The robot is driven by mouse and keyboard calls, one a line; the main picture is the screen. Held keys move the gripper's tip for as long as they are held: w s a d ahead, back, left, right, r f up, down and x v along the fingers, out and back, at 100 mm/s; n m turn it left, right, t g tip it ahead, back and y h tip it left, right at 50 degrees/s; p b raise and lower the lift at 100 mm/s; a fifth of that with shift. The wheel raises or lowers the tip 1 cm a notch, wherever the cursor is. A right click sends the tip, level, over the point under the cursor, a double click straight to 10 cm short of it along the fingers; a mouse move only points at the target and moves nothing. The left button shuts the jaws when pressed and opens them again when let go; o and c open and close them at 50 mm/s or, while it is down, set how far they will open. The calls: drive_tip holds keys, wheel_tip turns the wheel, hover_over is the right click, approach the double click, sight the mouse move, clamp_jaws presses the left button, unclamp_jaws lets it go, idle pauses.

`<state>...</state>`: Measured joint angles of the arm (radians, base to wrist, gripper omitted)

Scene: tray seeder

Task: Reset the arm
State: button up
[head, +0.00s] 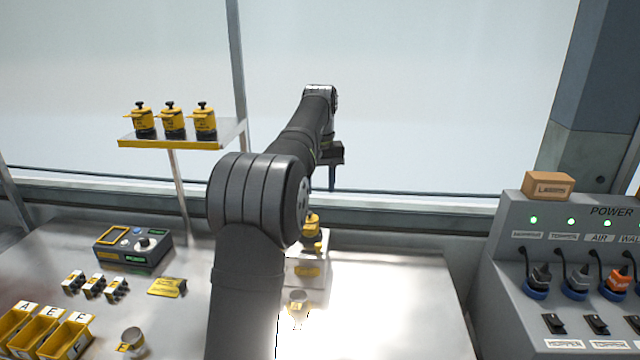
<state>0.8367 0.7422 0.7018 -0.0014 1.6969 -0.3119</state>
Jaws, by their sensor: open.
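My arm reaches up and away over the metal table, its end high in front of the pale window. My gripper (332,178) hangs at the far end of the arm, right of centre, pointing down. It is open, small in this view, and nothing shows between its fingers. It is above and apart from the yellow-and-black device on a white stand (308,268), which my arm partly hides.
A shelf (170,142) at left holds three yellow-black pots. A control box (133,247), small parts, yellow bins (65,336) and a cup (131,341) are on the left. A power panel (560,260) with plugs and a small box (548,186) stands right. The table's right front is bare.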

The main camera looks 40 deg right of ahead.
idle(0.3)
wheel_tip(320, 180, down, 17)
drive_tip(key=shift+f, duration=0.15)
drive_tip(key=shift+w+a+f, duration=0.15)
drive_tip(key=shift+w+a, duration=0.1)
idle(0.3)
drive_tip(key=o, duration=1.3)
drive_tip(key=s+a+r+m+t+h, duration=0.15)
drive_tip(key=a+r, duration=0.25)
drive_tip(key=r, duration=0.4)
drive_tip(key=s+a+r+m+h, duration=0.1)
drive_tip(key=a+r+m+h, duration=0.15)
drive_tip(key=r, duration=0.65)
approach(317, 244)
drive_tip(key=shift+n, duration=0.3)
